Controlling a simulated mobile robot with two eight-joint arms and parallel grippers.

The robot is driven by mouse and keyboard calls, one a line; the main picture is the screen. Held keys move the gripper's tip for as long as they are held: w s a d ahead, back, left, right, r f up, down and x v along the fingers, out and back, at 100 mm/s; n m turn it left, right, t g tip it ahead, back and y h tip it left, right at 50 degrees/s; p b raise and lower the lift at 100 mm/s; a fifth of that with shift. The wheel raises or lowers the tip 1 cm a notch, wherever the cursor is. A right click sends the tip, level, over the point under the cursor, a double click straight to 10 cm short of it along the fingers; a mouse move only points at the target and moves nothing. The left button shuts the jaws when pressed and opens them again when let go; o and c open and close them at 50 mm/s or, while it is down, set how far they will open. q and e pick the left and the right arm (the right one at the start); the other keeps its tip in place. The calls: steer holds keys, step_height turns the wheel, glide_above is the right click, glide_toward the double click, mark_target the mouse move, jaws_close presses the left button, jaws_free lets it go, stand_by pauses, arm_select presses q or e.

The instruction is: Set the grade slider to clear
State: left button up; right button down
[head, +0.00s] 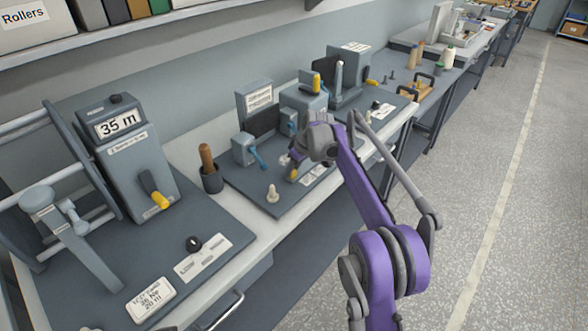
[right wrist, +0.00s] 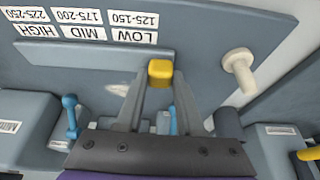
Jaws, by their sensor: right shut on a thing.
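My right gripper (head: 290,168) reaches down over the middle machine's dark base plate (head: 262,192). In the right wrist view its fingers (right wrist: 158,95) are shut on a yellow knob (right wrist: 160,72). The knob sits at one end of a grey strip (right wrist: 95,58), beside labels (right wrist: 85,25) that read upside down LOW, MID and HIGH with number ranges. The knob is nearest LOW. In the head view a black knob (head: 194,243) stands by a white label strip (head: 203,258) on the left machine's plate. I cannot read a "clear" mark anywhere. My left gripper is not in view.
A pale peg (head: 273,193) stands on the plate near the gripper; it also shows in the right wrist view (right wrist: 238,65). A dark cup with a brown handle (head: 210,175) stands left of it. The 35 m counter machine (head: 125,150) is at the left. The floor aisle (head: 500,200) is clear.

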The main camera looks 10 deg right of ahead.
steer(key=c, duration=0.5)
jaws_free()
steer(key=v, duration=1)
steer(key=shift+s+r, duration=0.1)
steer(key=shift+r, duration=0.3)
